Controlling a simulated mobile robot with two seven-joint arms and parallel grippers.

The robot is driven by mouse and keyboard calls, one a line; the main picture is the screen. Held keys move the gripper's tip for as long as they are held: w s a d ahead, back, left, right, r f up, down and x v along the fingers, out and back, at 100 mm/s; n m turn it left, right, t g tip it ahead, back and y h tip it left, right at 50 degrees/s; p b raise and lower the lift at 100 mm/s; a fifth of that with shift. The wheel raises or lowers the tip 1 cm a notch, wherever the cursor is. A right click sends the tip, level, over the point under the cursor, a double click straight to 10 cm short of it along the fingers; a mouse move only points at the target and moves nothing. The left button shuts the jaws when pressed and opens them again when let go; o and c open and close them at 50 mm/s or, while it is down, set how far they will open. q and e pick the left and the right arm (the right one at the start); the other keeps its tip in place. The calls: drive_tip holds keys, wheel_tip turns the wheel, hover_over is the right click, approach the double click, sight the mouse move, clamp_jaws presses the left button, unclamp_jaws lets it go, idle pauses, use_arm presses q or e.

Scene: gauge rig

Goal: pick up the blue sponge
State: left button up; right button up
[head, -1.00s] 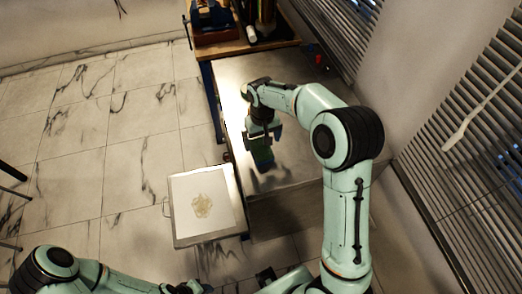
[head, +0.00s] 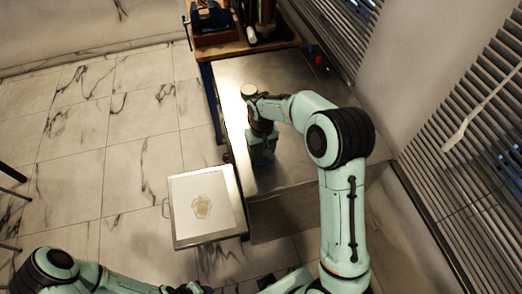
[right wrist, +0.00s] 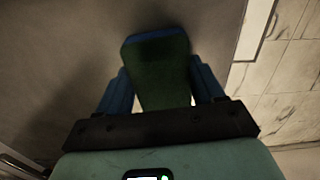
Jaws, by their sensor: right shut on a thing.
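The blue sponge shows in the right wrist view (right wrist: 160,72) as a block with a dark green broad face and a blue edge at its far end. My right gripper (right wrist: 160,95) is shut on it, with one blue finger on each side. In the head view my right gripper (head: 262,150) is over the left part of the metal table (head: 285,180), and the sponge is largely hidden there. I cannot tell whether the sponge touches the table. My left arm runs along the bottom edge of the head view; its fingers are out of view.
A square white-topped tray (head: 203,207) with a tan mark is at the table's front left corner. A wooden bench (head: 240,44) with a blue vise (head: 212,18) stands behind. A wall with blinds (head: 470,130) bounds the right. Tiled floor lies open to the left.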

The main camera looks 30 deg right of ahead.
use_arm(q)
drive_tip(key=w+r+p, duration=0.2)
drive_tip(key=r, duration=0.1)
drive_tip(key=shift+w, duration=0.3)
use_arm(e)
wheel_tip(320, 180, up, 20)
drive_tip(key=shift+o, duration=0.2)
drive_tip(key=shift+f, duration=0.1)
